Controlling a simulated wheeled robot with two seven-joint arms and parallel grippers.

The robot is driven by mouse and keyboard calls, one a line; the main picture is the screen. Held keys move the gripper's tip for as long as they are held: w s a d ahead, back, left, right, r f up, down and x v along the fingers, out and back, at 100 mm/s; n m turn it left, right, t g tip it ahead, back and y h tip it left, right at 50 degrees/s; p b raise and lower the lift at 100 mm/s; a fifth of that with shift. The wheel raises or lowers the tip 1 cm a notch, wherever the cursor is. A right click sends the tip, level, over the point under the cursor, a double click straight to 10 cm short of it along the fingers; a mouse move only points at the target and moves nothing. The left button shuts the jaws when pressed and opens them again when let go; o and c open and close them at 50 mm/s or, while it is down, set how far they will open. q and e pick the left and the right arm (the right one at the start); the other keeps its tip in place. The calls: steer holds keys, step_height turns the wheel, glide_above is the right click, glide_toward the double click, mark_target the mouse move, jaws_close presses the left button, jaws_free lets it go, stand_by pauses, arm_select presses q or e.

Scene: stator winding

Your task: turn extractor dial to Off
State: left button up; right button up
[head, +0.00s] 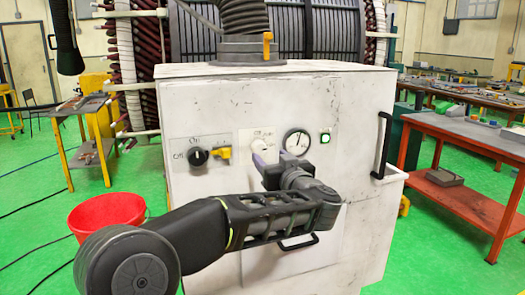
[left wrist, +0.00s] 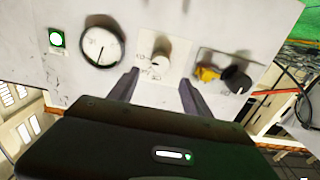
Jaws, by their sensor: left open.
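A white machine cabinet (head: 350,100) has a row of controls on its front. A small cream dial (head: 262,143) with faint markings sits on a white plate; it also shows in the left wrist view (left wrist: 156,52). Left of it in the head view is a black knob (head: 197,157) with "Off" and "On" lettering, seen at right in the left wrist view (left wrist: 236,78). Which is the extractor dial I cannot tell. My left gripper (head: 270,158) is open in front of the cream dial. Its fingertips (left wrist: 160,78) lie either side of that dial, with no clear contact. The dial settings are too small to read.
A yellow lever (head: 222,153) is beside the black knob. A round gauge (head: 297,141) and lit green button (head: 325,137) are right of the cream dial. A black handle (head: 382,145) juts out at the cabinet's right. A red bucket (head: 105,212) stands at left, a red workbench (head: 470,135) at right.

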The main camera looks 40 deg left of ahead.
mark_target(261, 148)
arm_select(q)
steer(key=p+x, duration=0.1)
steer(key=x, duration=0.6)
steer(key=shift+f, duration=0.1)
steer(key=shift+c, duration=0.4)
jaws_close()
